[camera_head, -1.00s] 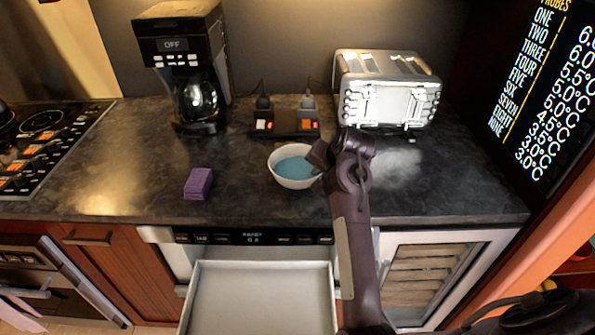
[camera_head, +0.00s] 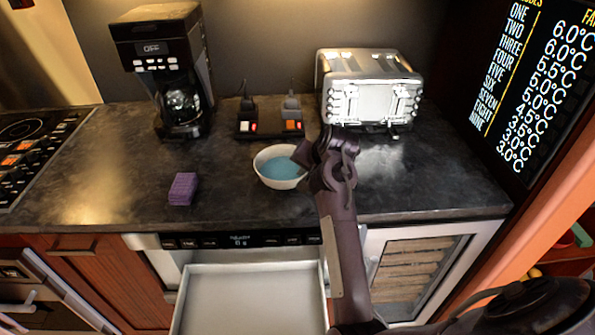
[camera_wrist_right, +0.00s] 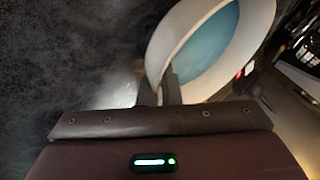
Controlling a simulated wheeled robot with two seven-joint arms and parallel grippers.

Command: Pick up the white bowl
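The white bowl (camera_head: 264,179), pale blue inside, stands on the dark counter in the head view. My right gripper (camera_head: 303,155) is at the bowl's right rim. In the right wrist view the bowl (camera_wrist_right: 259,20) shows tilted at the upper right, and the two fingers of the right gripper (camera_wrist_right: 160,86) are close together at its near edge. The bowl's wall appears to lie between them, one finger inside and one outside. The bowl looks still down on the counter. My left gripper is not in view.
A purple sponge (camera_head: 183,188) lies left of the bowl. A coffee maker (camera_head: 160,60), a switch block (camera_head: 271,125) and a silver toaster (camera_head: 368,90) stand behind. An open drawer (camera_head: 250,295) juts out below the counter's front edge. The counter between sponge and stove is clear.

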